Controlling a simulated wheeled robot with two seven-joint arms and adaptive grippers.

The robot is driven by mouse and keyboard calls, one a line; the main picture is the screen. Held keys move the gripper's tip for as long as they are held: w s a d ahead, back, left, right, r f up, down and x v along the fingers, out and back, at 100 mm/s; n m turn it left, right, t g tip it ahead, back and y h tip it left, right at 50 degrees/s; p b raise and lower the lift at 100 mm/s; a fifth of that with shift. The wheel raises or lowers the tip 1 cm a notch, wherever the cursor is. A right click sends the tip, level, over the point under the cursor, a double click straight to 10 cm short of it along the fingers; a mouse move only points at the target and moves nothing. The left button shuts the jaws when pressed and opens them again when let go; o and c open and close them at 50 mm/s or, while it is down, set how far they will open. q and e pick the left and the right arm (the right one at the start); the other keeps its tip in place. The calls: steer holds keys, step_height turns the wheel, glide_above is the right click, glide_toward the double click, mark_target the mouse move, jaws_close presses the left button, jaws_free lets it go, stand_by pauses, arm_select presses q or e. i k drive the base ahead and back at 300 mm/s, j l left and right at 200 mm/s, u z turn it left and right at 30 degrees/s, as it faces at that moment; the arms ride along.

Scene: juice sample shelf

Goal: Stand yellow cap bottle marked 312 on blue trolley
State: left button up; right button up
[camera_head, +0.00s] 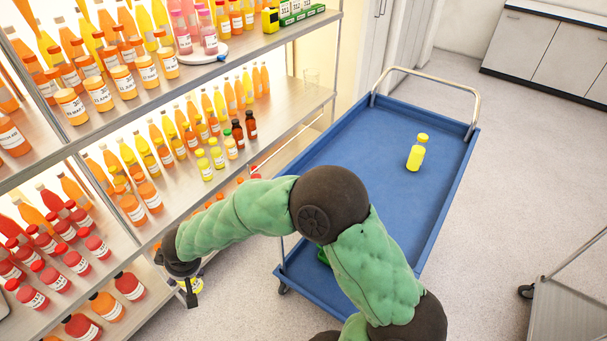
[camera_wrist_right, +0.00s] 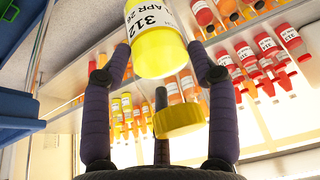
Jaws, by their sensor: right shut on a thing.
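The bottle marked 312 (camera_wrist_right: 146,30), with a white label and yellow contents, is between the fingers of my right gripper (camera_wrist_right: 160,52), which is shut on it. Its yellow cap (camera_wrist_right: 180,118) shows lower in the right wrist view. In the head view my right gripper (camera_head: 188,284) is low in front of the shelf, left of the trolley, with a little yellow showing beside it; most of the bottle is hidden there. The blue trolley (camera_head: 350,180) stands right of the shelf. My left gripper is not in view.
Another yellow bottle (camera_head: 415,155) stands toward the trolley's far right, with bare blue surface around it. A green thing (camera_head: 322,257) is partly hidden by my arm. The shelf (camera_head: 290,105) holds many bottles. A grey cart (camera_head: 570,310) is at lower right.

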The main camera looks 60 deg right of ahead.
mark_target(396, 193)
steer(key=k+l, duration=0.25)
steer(key=k, duration=0.25)
steer(key=k+l+z, duration=0.1)
steer(key=k, duration=0.45)
steer(key=k+l+z, duration=0.1)
steer(key=k+l, duration=0.25)
steer(key=k, duration=0.15)
